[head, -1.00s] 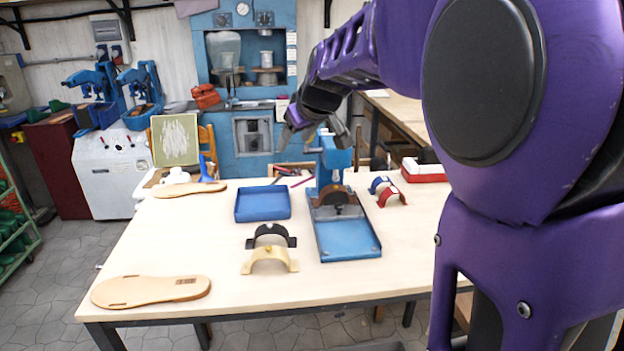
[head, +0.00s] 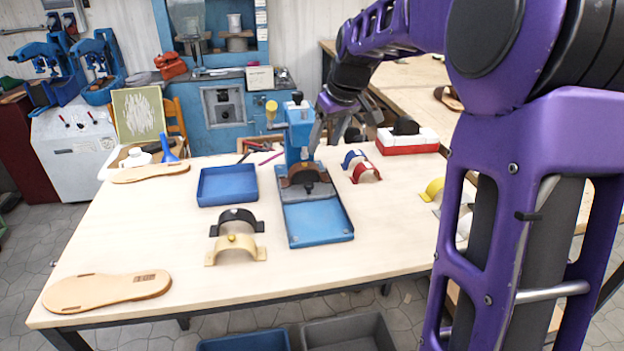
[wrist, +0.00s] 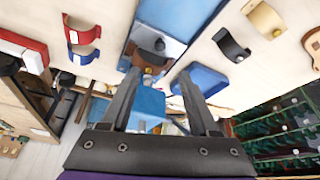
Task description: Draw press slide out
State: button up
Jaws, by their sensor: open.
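The blue press (head: 300,135) stands on the pale table, with a lever and a yellowish knob at its top. Its blue slide tray (head: 318,222) extends from the press foot toward the table's front edge. A brown arched strap (head: 303,172) sits on a grey block at the tray's rear, beneath the press head. My gripper (head: 328,132) is just right of the press column, pointing down, empty. In the wrist view my gripper (wrist: 160,88) has its two fingers spread, with the press (wrist: 150,103) between and beyond them and the slide tray (wrist: 168,16) at the top.
A blue empty tray (head: 227,186) lies left of the press. Black (head: 237,219) and cream (head: 236,247) straps lie in front of it. Blue and red straps (head: 365,170) and a red-white box (head: 407,140) stand to the right. A tan sole (head: 106,291) lies front left.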

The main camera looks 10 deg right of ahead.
aim_at(309, 184)
jog(key=x, duration=1.5)
jog(key=shift+w+b, duration=0.1)
jog(key=shift+b, duration=0.3)
grip_shut()
dwell(0.4)
